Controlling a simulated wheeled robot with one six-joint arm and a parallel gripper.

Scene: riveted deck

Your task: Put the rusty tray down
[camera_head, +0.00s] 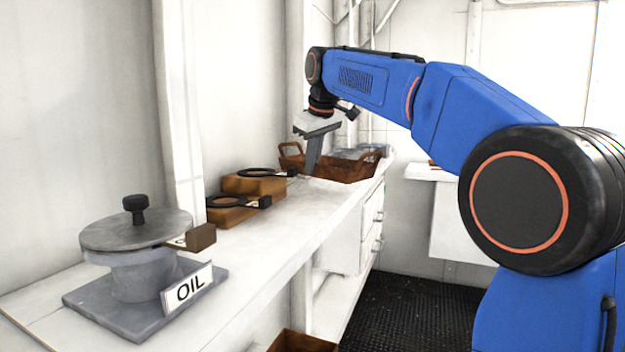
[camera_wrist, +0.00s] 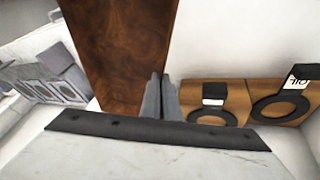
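The rusty tray (camera_head: 345,168) is brown with raised handles at its ends, at the far end of the white counter. In the wrist view its brown surface (camera_wrist: 118,45) fills the upper left centre. My gripper (camera_head: 310,170) points down at the tray's near side. In the wrist view its two grey fingers (camera_wrist: 160,82) are close together, with the tray's straight edge running in between, and appear shut on it. The fingers hide part of the near wall in the head view. I cannot tell whether the tray's underside touches the counter.
Wooden blocks with black rings (camera_head: 252,184) stand on the counter (camera_head: 285,235) nearer me. A grey lidded pot (camera_head: 140,262) with an OIL sign (camera_head: 188,290) is at the front left. Grey-blue items (camera_head: 368,150) sit behind the tray. Counter between blocks and right edge is clear.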

